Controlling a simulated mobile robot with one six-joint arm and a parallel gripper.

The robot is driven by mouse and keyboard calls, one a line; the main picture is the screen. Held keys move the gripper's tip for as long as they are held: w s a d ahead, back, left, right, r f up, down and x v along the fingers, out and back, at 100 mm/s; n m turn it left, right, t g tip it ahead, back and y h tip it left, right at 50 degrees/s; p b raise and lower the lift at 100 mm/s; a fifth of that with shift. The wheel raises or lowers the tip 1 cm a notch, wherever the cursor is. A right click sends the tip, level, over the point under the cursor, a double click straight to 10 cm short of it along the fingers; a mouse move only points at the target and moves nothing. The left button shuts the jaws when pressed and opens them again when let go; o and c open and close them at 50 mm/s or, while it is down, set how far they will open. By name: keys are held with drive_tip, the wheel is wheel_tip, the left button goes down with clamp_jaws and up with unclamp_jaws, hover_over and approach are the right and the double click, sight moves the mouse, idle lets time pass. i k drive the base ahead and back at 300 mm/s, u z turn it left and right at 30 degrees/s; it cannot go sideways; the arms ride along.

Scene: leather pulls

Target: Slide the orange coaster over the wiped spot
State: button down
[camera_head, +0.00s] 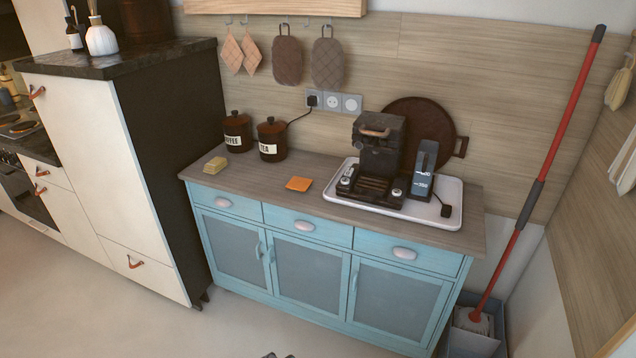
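The orange coaster (298,184) is a small flat square. It lies on the wooden top of the blue cabinet (262,191), near its middle, left of the white tray. I cannot make out a distinct wiped spot on the wood. A pale yellow block, perhaps a sponge (215,165), lies to the coaster's left with bare wood between them.
A white tray (452,213) right of the coaster holds a dark coffee machine (378,150) and a water tank (424,170). COFFEE (238,132) and TEA (271,140) canisters stand behind the coaster. Floor in front is clear. A red-handled mop (560,140) leans at right.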

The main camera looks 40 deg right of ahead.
sight(296, 183)
drive_tip(key=u, duration=0.1)
drive_tip(key=i, duration=1)
drive_tip(key=z, duration=0.05)
